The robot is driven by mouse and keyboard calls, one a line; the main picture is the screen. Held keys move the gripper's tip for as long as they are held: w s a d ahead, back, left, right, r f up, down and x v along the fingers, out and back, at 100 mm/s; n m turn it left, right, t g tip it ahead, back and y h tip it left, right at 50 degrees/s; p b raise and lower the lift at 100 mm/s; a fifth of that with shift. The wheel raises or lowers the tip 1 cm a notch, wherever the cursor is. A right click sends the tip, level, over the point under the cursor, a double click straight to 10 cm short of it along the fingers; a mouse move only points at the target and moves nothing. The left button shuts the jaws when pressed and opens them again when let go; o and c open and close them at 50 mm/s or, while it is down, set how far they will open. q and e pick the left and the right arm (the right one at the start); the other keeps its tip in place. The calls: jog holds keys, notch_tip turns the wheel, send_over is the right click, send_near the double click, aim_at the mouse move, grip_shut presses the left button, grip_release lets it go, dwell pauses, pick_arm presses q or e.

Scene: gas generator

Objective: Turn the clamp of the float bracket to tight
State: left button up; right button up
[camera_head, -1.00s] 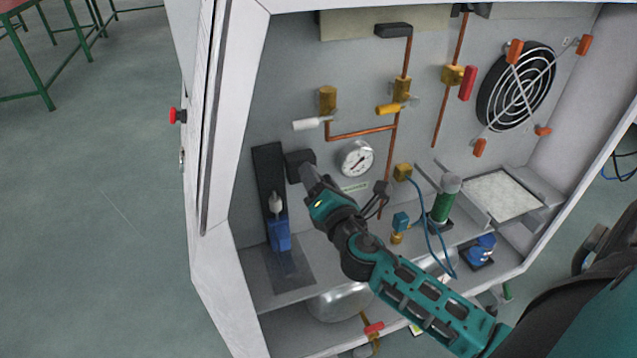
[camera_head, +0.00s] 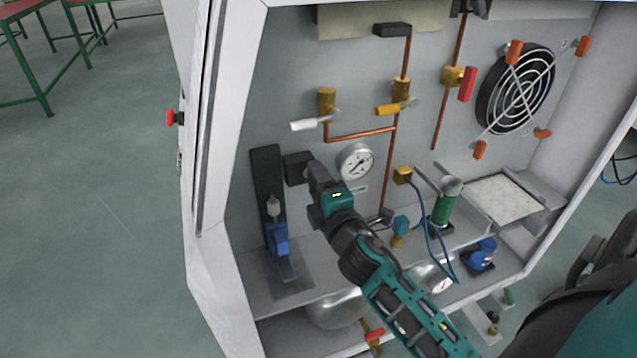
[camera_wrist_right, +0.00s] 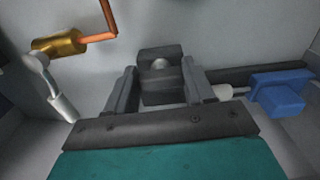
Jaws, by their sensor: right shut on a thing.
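The float bracket has an upright black rail (camera_head: 266,175) on the cabinet's back wall, with a blue holder (camera_head: 277,238) and a pale float (camera_head: 273,207) low on it. A dark block that looks like its clamp (camera_head: 296,166) sits beside the rail. My right gripper (camera_head: 312,172) is at this block. In the right wrist view its two fingers (camera_wrist_right: 160,88) stand on either side of the dark clamp (camera_wrist_right: 160,62), shut on it. The exact contact and any tightness mark are hidden. The blue holder also shows there at right (camera_wrist_right: 282,95). My left gripper is not in view.
A pressure gauge (camera_head: 355,161) is close to the right of my gripper. A green cylinder (camera_head: 446,203) and blue hose stand to the right on the shelf.

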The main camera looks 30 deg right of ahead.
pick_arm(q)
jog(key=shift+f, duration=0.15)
pick_arm(e)
jog(key=shift+r+m, duration=0.1)
jog(key=shift+m, duration=0.2)
jog(key=o, duration=1)
jog(key=shift+o, duration=0.2)
pick_arm(q)
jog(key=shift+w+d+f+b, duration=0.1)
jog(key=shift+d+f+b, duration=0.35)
jog(key=shift+b, duration=0.75)
pick_arm(e)
jog(key=v, duration=1.3)
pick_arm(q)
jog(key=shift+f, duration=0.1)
pick_arm(e)
jog(key=shift+w, duration=0.1)
jog(key=shift+a, duration=0.1)
